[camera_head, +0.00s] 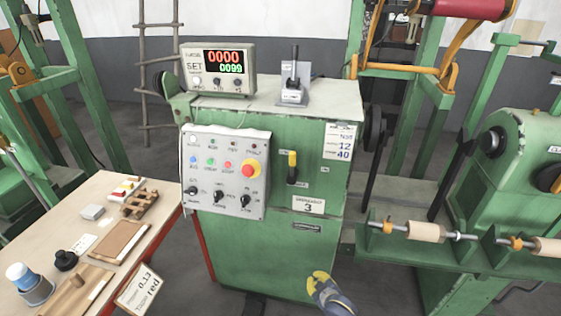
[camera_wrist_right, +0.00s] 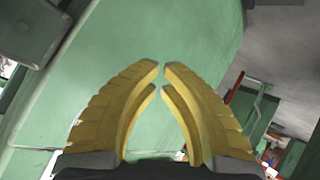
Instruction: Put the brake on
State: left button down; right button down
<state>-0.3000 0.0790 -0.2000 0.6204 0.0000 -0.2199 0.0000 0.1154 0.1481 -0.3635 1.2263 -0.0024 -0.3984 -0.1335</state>
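The green machine cabinet (camera_head: 310,240) stands in the middle of the head view. A lever with a yellow grip (camera_head: 292,158) points up on its front, right of the grey control panel (camera_head: 222,140). A black upright lever (camera_head: 294,62) stands on a light base on the cabinet top. I cannot read which of them is marked as the brake. My right gripper (camera_head: 318,282) is low in front of the cabinet, well below the yellow grip and apart from it. In the right wrist view its yellow fingertips (camera_wrist_right: 161,69) nearly meet, with nothing between them. My left gripper is not in view.
The panel carries a red emergency button (camera_head: 250,169) and several knobs. A counter display (camera_head: 218,69) stands on the cabinet top. A wooden table (camera_head: 155,205) with small parts is at left. A green winding machine with spools (camera_head: 425,231) is at right.

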aim_at(293, 164)
jog(key=w+a+r+n+t+y, duration=0.1)
jog(key=w+a+r+n, duration=0.15)
jog(key=r, duration=0.75)
jog(key=w+a+r+n+t, duration=0.1)
jog(key=w+a+r+t, duration=0.2)
jog(key=r, duration=0.6)
jog(key=w+a+r+n+y, duration=0.15)
jog(key=w+r, duration=0.25)
jog(key=r, duration=0.6)
jog(key=s+a+r+n+t, duration=0.1)
jog(key=s+r+n, duration=0.2)
jog(key=r, duration=0.6)
jog(key=s+a+r+n+t, duration=0.1)
jog(key=s+a+r+n, duration=0.1)
jog(key=r, duration=0.8)
jog(key=shift+s+a+r+n+t, duration=0.15)
jog(key=shift+s+a+n+t, duration=0.15)
jog(key=shift+s+n, duration=0.7)
jog(key=shift+w, duration=0.2)
jog(key=shift+w, duration=0.15)
jog(key=x, duration=0.9)
jog(key=shift+w+a, duration=0.15)
jog(key=shift+w, duration=0.2)
